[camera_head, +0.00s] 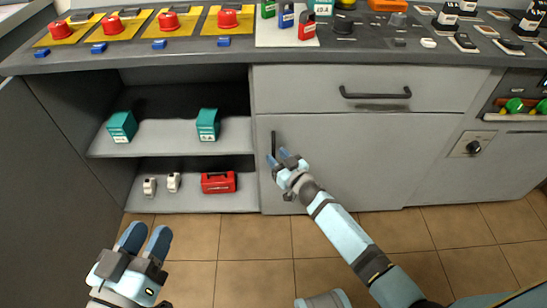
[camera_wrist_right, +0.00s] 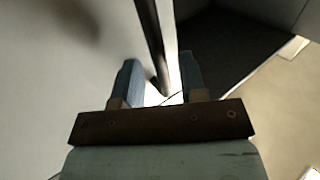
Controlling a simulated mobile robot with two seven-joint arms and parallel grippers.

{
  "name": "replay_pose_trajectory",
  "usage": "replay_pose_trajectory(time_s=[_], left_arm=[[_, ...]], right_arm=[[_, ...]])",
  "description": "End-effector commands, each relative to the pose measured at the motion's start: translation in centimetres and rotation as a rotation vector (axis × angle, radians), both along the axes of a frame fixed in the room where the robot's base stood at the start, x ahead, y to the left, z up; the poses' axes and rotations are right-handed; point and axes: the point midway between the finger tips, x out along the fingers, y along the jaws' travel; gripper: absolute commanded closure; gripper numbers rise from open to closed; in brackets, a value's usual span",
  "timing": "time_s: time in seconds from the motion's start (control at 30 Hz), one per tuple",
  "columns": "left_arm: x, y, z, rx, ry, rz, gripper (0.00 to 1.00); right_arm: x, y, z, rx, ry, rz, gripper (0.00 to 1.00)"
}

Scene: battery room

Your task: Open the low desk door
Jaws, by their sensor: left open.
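The low desk door (camera_head: 350,165) is a plain grey panel under the drawer. It looks shut in the head view. Its dark upright handle (camera_head: 274,143) is near the door's left edge. My right gripper (camera_head: 283,158) is at the lower part of this handle. In the right wrist view the handle (camera_wrist_right: 149,30) runs down between the two blue fingertips of my right gripper (camera_wrist_right: 160,80), which are apart with gaps beside the bar. My left gripper (camera_head: 147,238) is open and empty above the floor at the lower left, away from the door.
Open shelves left of the door hold teal boxes (camera_head: 122,126), small white items (camera_head: 173,182) and a red case (camera_head: 218,182). A drawer (camera_head: 300,90) with a horizontal handle is above the door. The desk top (camera_head: 210,57) carries red buttons and small parts. Tiled floor (camera_head: 240,240) in front is clear.

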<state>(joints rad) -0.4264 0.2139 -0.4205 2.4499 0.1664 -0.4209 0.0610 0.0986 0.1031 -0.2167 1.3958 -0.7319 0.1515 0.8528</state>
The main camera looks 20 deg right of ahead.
Motion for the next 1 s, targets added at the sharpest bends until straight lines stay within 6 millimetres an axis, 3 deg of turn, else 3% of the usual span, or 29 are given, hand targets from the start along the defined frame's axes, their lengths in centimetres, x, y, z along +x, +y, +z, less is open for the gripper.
replay_pose_trajectory(time_s=[0.2,0.5,0.7,1.0], left_arm=[[0.0,-0.1,-1.0,0.015,0.027,-0.01,0.57],[0.0,-0.1,-1.1,0.017,0.032,-0.012,0.57],[0.0,-0.1,-1.1,0.017,0.032,-0.012,0.57],[0.0,-0.1,-0.5,0.013,0.021,-0.008,0.57]], right_arm=[[1.8,0.5,-0.1,-0.001,0.0,0.0,0.61],[2.0,0.6,0.0,0.0,0.001,0.0,0.61],[2.0,0.6,0.0,0.0,0.001,0.0,1.0],[1.4,0.5,0.1,-0.001,0.001,0.008,1.0]])
